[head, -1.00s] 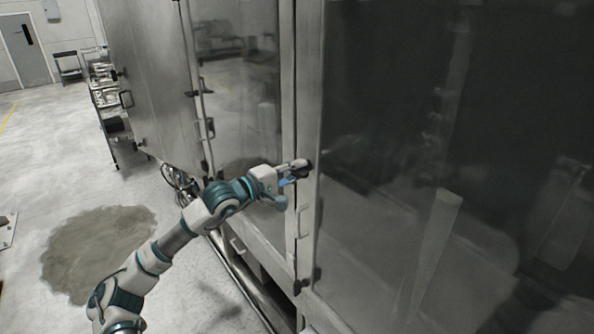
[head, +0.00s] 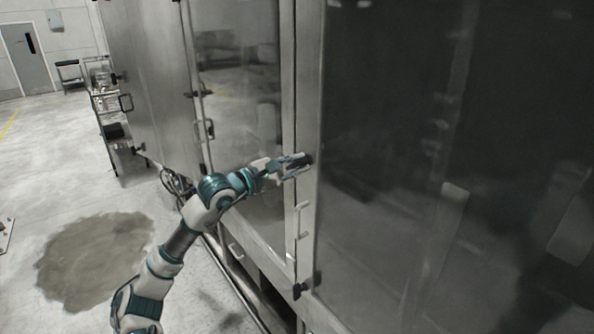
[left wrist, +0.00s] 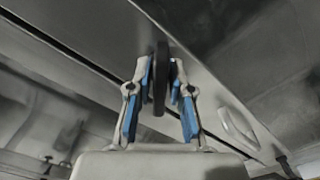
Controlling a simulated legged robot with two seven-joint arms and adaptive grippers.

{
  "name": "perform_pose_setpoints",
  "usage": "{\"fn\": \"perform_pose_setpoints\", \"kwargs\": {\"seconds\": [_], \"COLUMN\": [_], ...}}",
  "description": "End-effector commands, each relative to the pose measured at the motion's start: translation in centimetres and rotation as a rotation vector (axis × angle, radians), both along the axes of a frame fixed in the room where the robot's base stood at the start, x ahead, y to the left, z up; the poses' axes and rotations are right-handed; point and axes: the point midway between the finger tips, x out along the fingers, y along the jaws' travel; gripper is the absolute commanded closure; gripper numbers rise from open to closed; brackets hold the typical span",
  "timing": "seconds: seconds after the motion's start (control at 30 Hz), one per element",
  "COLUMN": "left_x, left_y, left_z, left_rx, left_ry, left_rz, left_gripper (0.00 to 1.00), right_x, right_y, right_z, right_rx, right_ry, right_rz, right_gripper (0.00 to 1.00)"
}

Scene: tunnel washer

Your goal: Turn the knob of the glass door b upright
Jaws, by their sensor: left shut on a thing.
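The dark knob (left wrist: 160,75) is a flat, elongated piece, seen in the left wrist view between the two blue-padded fingers. My left gripper (left wrist: 160,95) is shut on it. There the knob runs at a slant to the frame edge beside it. In the head view my left gripper (head: 297,166) is at the post between two glass panels, and the knob (head: 307,158) is mostly hidden by the fingers. The large glass door (head: 420,130) lies right of the post and looks closed. My right gripper is not in view.
A pale handle (head: 302,207) is on the post below my gripper, with another dark knob (head: 298,290) lower down. A second glass panel (head: 240,110) is to the left. A rack (head: 110,115) stands further back. The floor at left is mostly clear, with a dark patch (head: 95,260).

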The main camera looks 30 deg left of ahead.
Motion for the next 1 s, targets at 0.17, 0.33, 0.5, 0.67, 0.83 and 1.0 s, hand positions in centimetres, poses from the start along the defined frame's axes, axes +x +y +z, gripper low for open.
{"fn": "perform_pose_setpoints", "kwargs": {"seconds": [0.17, 0.33, 0.5, 0.67, 0.83, 1.0], "left_x": [0.2, 0.2, 0.2, 0.2, 0.3, 0.2], "left_y": [-0.1, -0.1, -0.1, -0.1, -0.1, -0.1], "left_z": [-0.7, -0.8, -0.7, -0.7, -0.8, -0.8], "left_rx": [-0.151, -0.3, -0.447, -0.573, -0.682, -0.761], "left_ry": [0.077, 0.14, 0.201, 0.253, 0.3, 0.332], "left_rz": [0.0, 0.0, 0.001, 0.001, 0.002, 0.003], "left_gripper": [1.0, 1.0, 1.0, 1.0, 1.0, 1.0], "right_x": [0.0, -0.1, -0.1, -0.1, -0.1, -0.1], "right_y": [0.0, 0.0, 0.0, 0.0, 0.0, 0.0], "right_z": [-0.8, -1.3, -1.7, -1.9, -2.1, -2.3], "right_rx": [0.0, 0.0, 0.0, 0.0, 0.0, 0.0], "right_ry": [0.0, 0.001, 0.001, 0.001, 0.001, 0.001], "right_rz": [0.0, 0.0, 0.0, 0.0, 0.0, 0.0], "right_gripper": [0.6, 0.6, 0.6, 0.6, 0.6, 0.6]}}
